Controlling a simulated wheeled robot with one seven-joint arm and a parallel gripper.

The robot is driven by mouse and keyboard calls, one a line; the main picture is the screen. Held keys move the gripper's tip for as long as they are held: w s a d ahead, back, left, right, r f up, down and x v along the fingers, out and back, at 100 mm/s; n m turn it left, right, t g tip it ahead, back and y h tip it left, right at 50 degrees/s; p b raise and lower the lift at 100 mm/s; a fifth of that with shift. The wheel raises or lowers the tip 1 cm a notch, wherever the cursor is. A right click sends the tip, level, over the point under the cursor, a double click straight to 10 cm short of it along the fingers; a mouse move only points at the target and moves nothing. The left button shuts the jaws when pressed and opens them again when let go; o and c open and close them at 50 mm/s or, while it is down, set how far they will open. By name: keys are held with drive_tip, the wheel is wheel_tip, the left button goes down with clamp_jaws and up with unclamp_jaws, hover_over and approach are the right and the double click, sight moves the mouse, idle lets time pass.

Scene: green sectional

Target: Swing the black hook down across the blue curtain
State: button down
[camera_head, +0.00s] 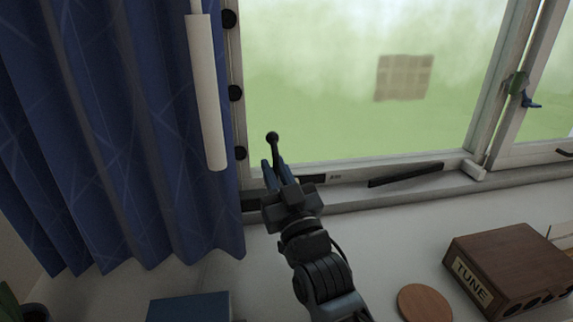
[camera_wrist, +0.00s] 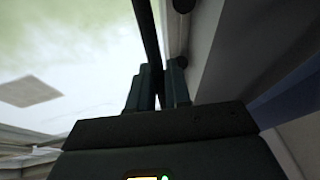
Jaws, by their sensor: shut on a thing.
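The blue curtain (camera_head: 110,120) hangs in folds along the left side of the head view. My gripper (camera_head: 274,172) is right of the curtain's edge, in front of the lower left corner of the window. It is shut on a thin black rod-like piece with a round end (camera_head: 272,140), seemingly the black hook, which points up. In the wrist view this black piece (camera_wrist: 147,40) runs up from between the two fingers (camera_wrist: 158,86). Its lower part is hidden by the fingers. It looks apart from the curtain.
A white cylinder (camera_head: 207,95) hangs beside the curtain, near black round knobs (camera_head: 236,93) on the window frame. A wooden box marked TUNE (camera_head: 512,262) and a round wooden disc (camera_head: 424,303) lie at lower right. A blue box (camera_head: 190,306) is at lower left.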

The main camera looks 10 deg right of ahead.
drive_tip(key=shift+s+d+f, duration=0.1)
drive_tip(key=shift+d+f, duration=0.05)
drive_tip(key=c, duration=1.3)
unclamp_jaws()
drive_tip(key=shift+o, duration=0.2)
drive_tip(key=p+v, duration=0.2)
drive_tip(key=v, duration=0.5)
drive_tip(key=shift+s, duration=0.4)
drive_tip(key=shift+f, duration=0.1)
